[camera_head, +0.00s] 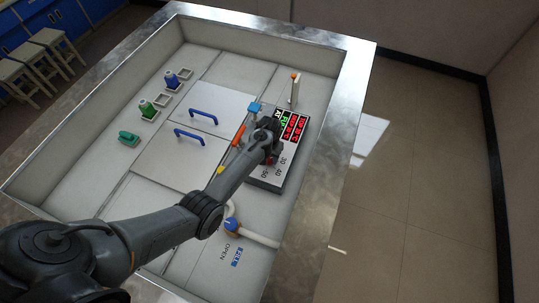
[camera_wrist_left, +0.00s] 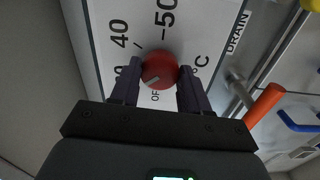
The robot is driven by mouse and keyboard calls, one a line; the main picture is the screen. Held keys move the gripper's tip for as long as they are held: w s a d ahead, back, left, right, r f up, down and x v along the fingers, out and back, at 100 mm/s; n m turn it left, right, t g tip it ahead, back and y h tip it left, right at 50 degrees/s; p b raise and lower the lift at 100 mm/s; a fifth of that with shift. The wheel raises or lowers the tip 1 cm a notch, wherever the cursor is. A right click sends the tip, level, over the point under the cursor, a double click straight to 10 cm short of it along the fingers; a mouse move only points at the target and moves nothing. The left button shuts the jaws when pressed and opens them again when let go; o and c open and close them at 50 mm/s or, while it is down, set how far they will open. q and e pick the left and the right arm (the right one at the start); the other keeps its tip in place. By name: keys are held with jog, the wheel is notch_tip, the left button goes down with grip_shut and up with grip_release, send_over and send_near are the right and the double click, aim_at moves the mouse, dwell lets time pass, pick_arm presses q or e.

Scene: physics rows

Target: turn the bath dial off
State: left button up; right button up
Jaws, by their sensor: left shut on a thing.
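The bath dial is a round red knob (camera_wrist_left: 160,68) on a white panel in the wrist view, with numbers such as 40 and -50 around it and part of an "OF" label just below. A pale mark lies on the knob's lower left side. My left gripper (camera_wrist_left: 158,82) has one dark finger on each side of the knob and is shut on it. In the head view the left gripper (camera_head: 270,152) is over the panel box (camera_head: 268,184), and the arm hides most of the dial. My right gripper is not in view.
An orange-red handle (camera_wrist_left: 264,104) stands beside the panel near a "DRAIN" label. Two blue handles (camera_head: 202,117) sit on flat lids. A blue valve knob (camera_head: 231,225) is on a pipe near "OPEN". Blue and green bottles stand at the far left.

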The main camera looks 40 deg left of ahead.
pick_arm(q)
jog(key=shift+r+n+p, duration=0.15)
jog(key=shift+n+p, duration=0.35)
jog(key=shift+n, duration=0.4)
jog(key=n+p, duration=0.1)
jog(key=n, duration=0.1)
jog(key=shift+n, duration=0.3)
jog(key=n+p, duration=0.1)
jog(key=n, duration=0.3)
jog(key=shift+f+n, duration=0.2)
jog(key=shift+n, duration=0.5)
jog(key=o, duration=1.1)
jog(key=shift+c, duration=0.2)
jog(key=shift+r, duration=0.1)
